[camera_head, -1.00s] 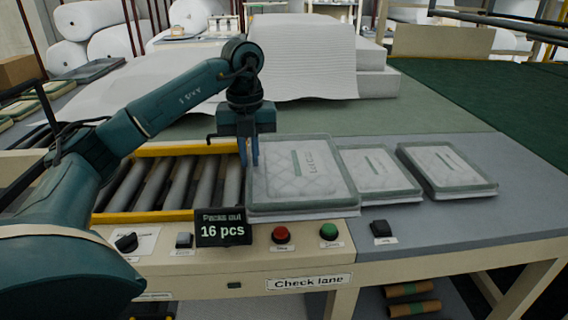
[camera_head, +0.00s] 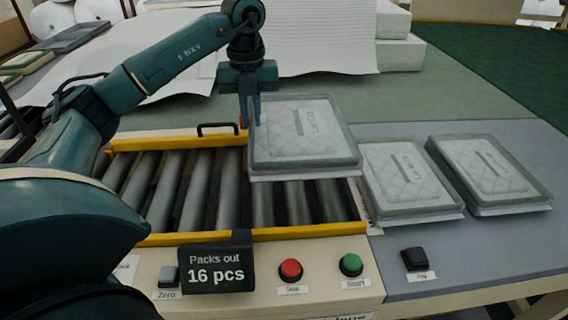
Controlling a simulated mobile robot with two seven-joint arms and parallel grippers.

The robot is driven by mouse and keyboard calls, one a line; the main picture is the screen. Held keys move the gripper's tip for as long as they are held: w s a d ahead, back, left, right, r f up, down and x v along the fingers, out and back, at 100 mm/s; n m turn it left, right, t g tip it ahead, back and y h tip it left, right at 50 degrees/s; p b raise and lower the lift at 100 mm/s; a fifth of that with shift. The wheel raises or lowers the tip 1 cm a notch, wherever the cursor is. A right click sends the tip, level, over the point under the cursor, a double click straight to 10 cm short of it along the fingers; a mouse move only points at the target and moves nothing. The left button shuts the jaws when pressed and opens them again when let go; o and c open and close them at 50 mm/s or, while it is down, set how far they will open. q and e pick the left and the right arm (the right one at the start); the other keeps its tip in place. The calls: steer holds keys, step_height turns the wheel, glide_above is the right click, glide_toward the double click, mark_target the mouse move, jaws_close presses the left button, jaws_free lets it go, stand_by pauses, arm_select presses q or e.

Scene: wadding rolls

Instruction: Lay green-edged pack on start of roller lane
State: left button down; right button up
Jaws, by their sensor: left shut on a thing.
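A green-edged pack (camera_head: 305,138) with a clear quilted front is held by its left edge in my left gripper (camera_head: 250,110). The gripper is shut on it. The pack hangs over the right end of the roller lane (camera_head: 200,190), with bare rollers showing below its front edge. Two similar green-edged packs lie on the grey table to the right, a nearer one (camera_head: 408,178) and a farther one (camera_head: 488,168). My right gripper is not in view.
A display (camera_head: 216,273) reading 16 pcs stands at the lane's front. A red button (camera_head: 290,270), a green button (camera_head: 351,264) and a black switch (camera_head: 415,258) sit along the front edge. White wadding (camera_head: 310,45) lies behind.

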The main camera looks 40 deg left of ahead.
arm_select(q)
step_height(320, 180, down, 5)
steer(key=shift+s+r, duration=0.15)
steer(key=shift+r, duration=0.05)
step_height(320, 180, down, 4)
steer(key=shift+f+p, duration=0.25)
steer(key=shift+p, duration=0.2)
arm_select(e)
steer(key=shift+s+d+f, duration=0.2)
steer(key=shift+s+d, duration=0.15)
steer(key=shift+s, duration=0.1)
arm_select(q)
steer(key=shift+f, duration=0.35)
steer(key=shift+f+b, duration=0.35)
steer(key=shift+b, duration=0.1)
steer(key=c, duration=1.7)
jaws_free()
steer(key=shift+o, duration=1)
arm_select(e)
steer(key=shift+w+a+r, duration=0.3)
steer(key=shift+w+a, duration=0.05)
